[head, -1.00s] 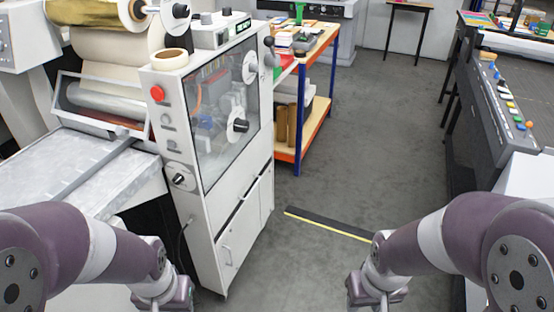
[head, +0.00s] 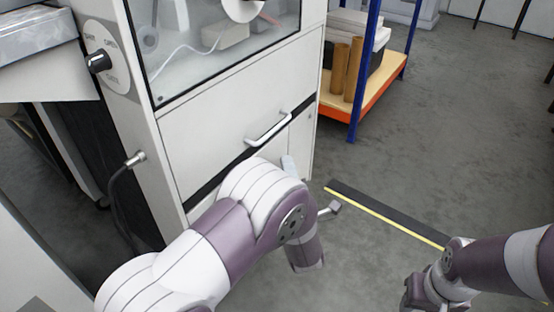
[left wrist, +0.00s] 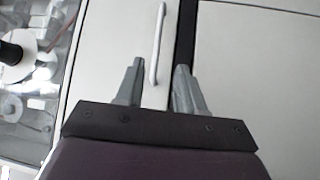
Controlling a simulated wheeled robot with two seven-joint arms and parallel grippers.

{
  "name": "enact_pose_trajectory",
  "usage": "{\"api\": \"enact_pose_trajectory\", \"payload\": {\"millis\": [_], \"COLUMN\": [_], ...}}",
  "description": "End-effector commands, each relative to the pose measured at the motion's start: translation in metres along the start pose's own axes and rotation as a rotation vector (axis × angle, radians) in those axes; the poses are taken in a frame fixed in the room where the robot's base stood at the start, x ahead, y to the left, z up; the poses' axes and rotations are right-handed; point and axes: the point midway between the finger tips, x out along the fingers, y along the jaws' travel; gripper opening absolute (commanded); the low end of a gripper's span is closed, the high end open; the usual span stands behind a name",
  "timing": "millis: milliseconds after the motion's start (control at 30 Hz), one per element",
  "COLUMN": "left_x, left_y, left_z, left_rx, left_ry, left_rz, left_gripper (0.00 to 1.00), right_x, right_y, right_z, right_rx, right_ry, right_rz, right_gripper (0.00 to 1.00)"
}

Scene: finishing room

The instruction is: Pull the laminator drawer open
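The laminator drawer (head: 235,125) is the pale front panel below the window of the machine. It is closed, with a silver bar handle (head: 268,130) near its lower edge. In the left wrist view the handle (left wrist: 158,45) stands ahead of and between my finger lines, with the drawer panel (left wrist: 115,40) behind it. My left gripper (left wrist: 159,66) is open and empty, its two grey fingers apart. In the head view my left gripper (head: 308,188) is partly hidden by my own arm, below and right of the handle. My right gripper (head: 428,295) is low at the right, its fingers unclear.
A dark gap runs under the drawer, above the lower cabinet doors. A knob (head: 98,62) and a cable plug (head: 136,158) are on the machine's left side. A blue-legged shelf (head: 365,85) stands behind. A black and yellow floor strip (head: 385,213) crosses clear grey floor.

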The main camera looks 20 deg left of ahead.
Motion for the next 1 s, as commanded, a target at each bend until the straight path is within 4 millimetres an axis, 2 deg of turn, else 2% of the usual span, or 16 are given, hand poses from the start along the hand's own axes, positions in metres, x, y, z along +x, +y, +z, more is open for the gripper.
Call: {"api": "enact_pose_trajectory", "payload": {"millis": [133,400,500,633,867,900,967,1000], "left_x": [0.026,0.094,0.110,0.122,0.124,0.124,0.124,0.124], "left_y": [-0.002,-0.002,-0.001,0.002,0.003,0.003,0.003,0.003], "left_z": [-0.002,-0.002,-0.001,-0.001,-0.001,-0.001,-0.001,-0.001], "left_rx": [-0.006,-0.004,-0.004,-0.002,-0.002,-0.002,-0.001,-0.001], "left_ry": [0.010,0.007,0.005,0.003,0.002,0.002,0.002,0.002], "left_rz": [0.008,0.006,0.006,0.006,0.005,0.005,0.004,0.004], "left_gripper": [0.38,0.38,0.38,0.38,0.38,0.35,0.15,0.02], "right_x": [0.012,0.039,0.044,0.046,0.046,0.046,0.046,0.046], "right_y": [0.000,0.000,0.000,0.000,0.000,0.000,0.000,0.000], "right_z": [0.001,0.004,0.005,0.005,0.005,0.005,0.005,0.005], "right_rx": [0.000,0.000,0.000,0.000,0.000,0.000,0.000,0.000], "right_ry": [0.001,0.001,0.001,0.001,0.001,0.001,0.001,0.001], "right_rz": [0.000,0.000,0.000,0.000,0.000,0.000,0.000,0.000], "right_gripper": [0.43,0.43,0.43,0.43,0.43,0.43,0.43,0.43]}}
